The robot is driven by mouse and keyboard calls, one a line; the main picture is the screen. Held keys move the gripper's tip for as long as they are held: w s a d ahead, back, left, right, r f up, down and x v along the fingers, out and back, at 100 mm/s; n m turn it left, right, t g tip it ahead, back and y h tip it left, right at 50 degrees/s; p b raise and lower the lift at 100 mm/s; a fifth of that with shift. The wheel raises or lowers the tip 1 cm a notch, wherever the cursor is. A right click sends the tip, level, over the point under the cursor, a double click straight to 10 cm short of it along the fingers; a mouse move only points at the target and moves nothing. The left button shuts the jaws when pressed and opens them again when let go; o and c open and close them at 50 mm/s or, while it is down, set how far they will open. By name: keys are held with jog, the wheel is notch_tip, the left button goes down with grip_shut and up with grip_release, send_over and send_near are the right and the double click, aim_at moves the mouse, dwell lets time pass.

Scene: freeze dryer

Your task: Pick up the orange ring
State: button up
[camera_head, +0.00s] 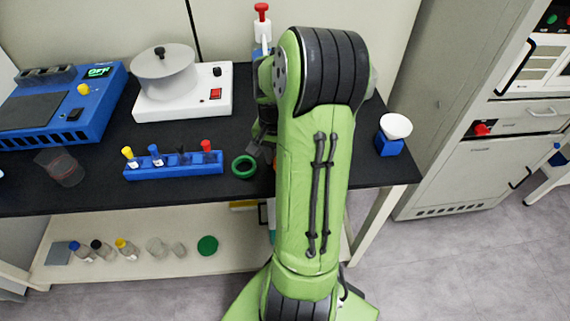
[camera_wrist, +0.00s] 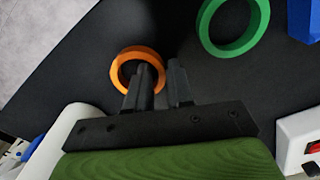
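The orange ring (camera_wrist: 120,77) lies flat on the black bench top in the wrist view. My gripper (camera_wrist: 165,70) is over its right side. The left finger overlaps the ring's opening and the right finger is just outside the ring. A narrow gap shows between the fingers, and the ring's right wall lies in line with it. I cannot tell whether the fingertips touch the ring or how far down they reach.
A larger green ring (camera_head: 234,167) lies near the orange one; it also shows in the wrist view (camera_wrist: 204,30). A blue rack (camera_head: 175,170) with coloured-cap vials stands left of it. A white device (camera_head: 182,104) stands behind. A blue block with a white bowl (camera_head: 396,127) is at right.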

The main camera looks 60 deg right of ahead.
grip_shut()
